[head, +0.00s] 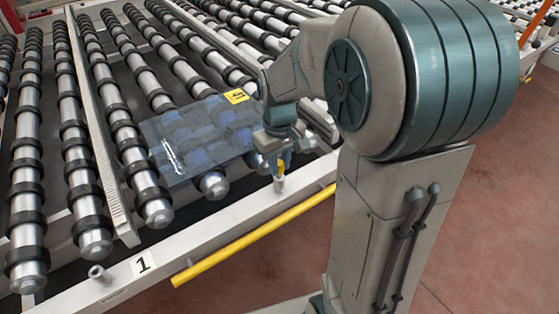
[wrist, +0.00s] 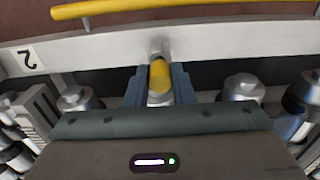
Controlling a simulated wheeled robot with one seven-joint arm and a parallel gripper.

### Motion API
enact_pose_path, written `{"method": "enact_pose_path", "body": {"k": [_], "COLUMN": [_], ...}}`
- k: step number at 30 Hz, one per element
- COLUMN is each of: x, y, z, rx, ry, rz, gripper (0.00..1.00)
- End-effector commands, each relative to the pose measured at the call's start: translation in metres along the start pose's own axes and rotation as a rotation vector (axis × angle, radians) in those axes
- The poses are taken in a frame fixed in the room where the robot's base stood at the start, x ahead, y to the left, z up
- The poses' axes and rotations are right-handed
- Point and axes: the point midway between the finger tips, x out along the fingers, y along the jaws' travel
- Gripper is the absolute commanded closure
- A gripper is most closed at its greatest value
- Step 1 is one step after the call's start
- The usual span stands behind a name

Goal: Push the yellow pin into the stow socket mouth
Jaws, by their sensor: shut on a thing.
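The yellow pin (wrist: 160,76) is held between the two blue-grey fingers of my gripper (wrist: 160,88), in the middle of the wrist view. In the head view the yellow pin (head: 281,168) shows as a small upright sliver at my gripper (head: 277,160), over the front rail. A short metal socket (wrist: 158,48) on the white rail lies straight beyond the pin in the wrist view. Pin and socket look close together; I cannot tell whether the pin's tip is inside. The same socket (head: 279,184) shows just below the fingers in the head view.
Another metal socket (head: 97,272) stands on the white rail (head: 215,237) near the "1" label (head: 143,264). A yellow bar (head: 250,238) runs along the rail's outer side. A "2" label (wrist: 28,58) shows in the wrist view.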

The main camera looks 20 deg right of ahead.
Motion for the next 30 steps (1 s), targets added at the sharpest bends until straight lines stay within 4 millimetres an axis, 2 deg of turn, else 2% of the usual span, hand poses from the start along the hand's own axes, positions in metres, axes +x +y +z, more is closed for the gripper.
{"method": "enact_pose_path", "body": {"k": [23,24,25,26,30], "x": [0.021,0.019,0.019,0.019,0.019], "y": [0.0,0.0,0.0,0.0,0.0], "z": [0.0,0.0,0.0,0.0,0.0], "rx": [0.0,0.0,0.0,0.0,0.0], "ry": [0.0,0.0,0.0,0.0,0.0], "rz": [0.0,0.0,0.0,0.0,0.0], "gripper": [1.0,0.67,0.59,0.53,0.53]}}
